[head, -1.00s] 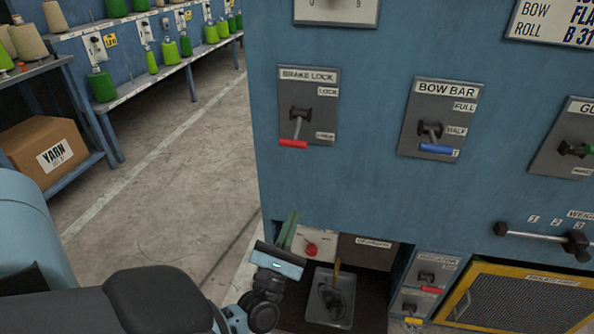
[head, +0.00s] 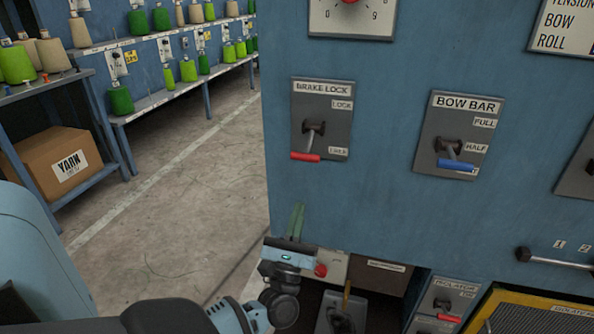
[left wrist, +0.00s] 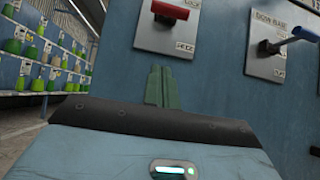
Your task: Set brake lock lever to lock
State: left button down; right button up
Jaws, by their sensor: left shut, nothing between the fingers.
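The brake lock lever (head: 306,156) has a red handle and hangs down on a grey plate (head: 340,122) marked BRAKE LOCK, with LOCK at the top. The handle is at the lower label. In the left wrist view the red handle (left wrist: 170,10) shows at the top edge. My left gripper (head: 296,220) is below the plate, close to the blue panel. Its green fingers (left wrist: 159,84) are together and empty, pointing up under the lever, apart from it. My right gripper is not in view.
The BOW BAR lever (head: 456,164) with a blue handle is to the right. A red knob (head: 320,270) and an isolator lever (head: 448,317) are lower down. Shelves with yarn cones and a carton (head: 58,166) stand at the left, past open floor.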

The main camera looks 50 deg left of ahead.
aim_at(309, 142)
pick_arm(q)
jog(key=w+a+r+p, duration=0.2)
jog(key=w+r, duration=0.1)
jog(key=r, duration=0.5)
jog(key=shift+r, duration=0.15)
jog(key=shift+w, duration=0.1)
